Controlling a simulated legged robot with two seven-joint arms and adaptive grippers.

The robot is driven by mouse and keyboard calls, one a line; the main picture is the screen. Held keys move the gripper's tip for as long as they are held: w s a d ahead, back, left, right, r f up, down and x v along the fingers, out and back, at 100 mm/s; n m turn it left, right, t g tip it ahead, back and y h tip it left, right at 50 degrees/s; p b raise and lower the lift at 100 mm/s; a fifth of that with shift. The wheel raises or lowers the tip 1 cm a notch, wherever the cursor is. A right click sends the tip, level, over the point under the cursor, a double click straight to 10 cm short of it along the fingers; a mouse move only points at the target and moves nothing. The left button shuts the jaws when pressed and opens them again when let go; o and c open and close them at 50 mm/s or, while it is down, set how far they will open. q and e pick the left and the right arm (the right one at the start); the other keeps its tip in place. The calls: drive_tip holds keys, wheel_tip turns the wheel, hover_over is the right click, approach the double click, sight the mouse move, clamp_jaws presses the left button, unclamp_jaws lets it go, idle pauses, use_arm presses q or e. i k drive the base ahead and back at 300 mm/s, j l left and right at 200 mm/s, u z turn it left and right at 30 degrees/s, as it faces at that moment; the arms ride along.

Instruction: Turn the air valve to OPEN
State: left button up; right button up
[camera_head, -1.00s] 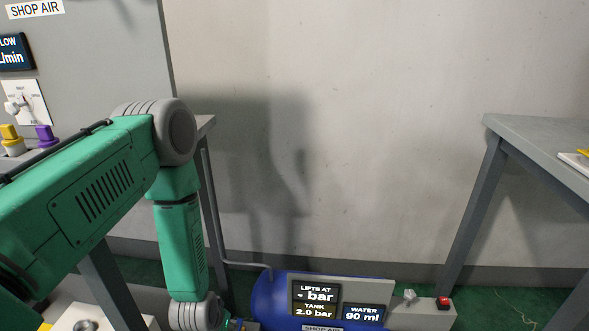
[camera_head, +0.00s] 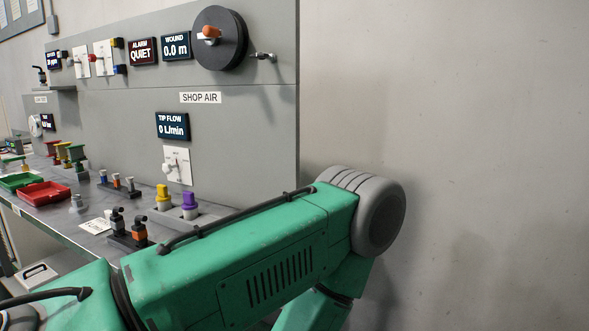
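A grey panel carries a SHOP AIR label (camera_head: 201,98) and a TIP FLOW display (camera_head: 172,126) that reads 0 L/min. Below the display is a small white dial plate with a pale knob (camera_head: 170,168), which looks like the air valve. Its markings are too small to read, so I cannot tell its setting. My green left arm crosses the lower middle of the view, in front of the bench and right of the dial. Its gripper is out of the frame, below. My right gripper is not in view.
On the bench stand a yellow-capped fitting (camera_head: 163,197), a purple-capped one (camera_head: 190,205), black tools in a holder (camera_head: 129,232) and a red tray (camera_head: 43,194). A dark reel (camera_head: 220,38) sticks out of the panel above. Bare wall lies to the right.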

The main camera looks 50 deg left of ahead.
sight(167, 168)
drive_tip(key=k+j+u, duration=0.1)
drive_tip(key=u, duration=2.1)
